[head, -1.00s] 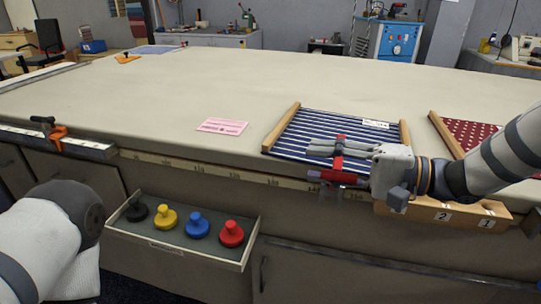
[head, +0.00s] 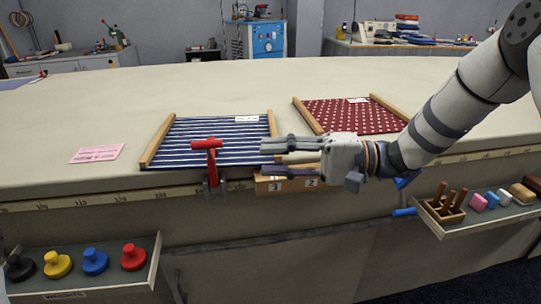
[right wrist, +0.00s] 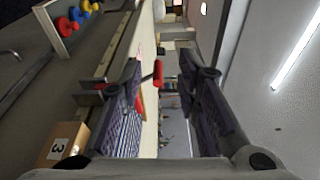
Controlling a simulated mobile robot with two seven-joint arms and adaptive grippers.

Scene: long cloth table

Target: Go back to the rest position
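My right gripper (head: 265,157) is in the head view, above the table's front edge. Its two fingers are spread and point left, with nothing between them. In the right wrist view the gripper (right wrist: 160,62) also shows its fingers wide apart. A red clamp (head: 211,160) stands at the table edge left of the fingertips, apart from them. It also shows in the right wrist view (right wrist: 157,74). My left gripper is out of the head view.
Blue striped cloth (head: 205,130) and red dotted cloth (head: 350,116) lie on the table (head: 70,115) in wooden side bars.

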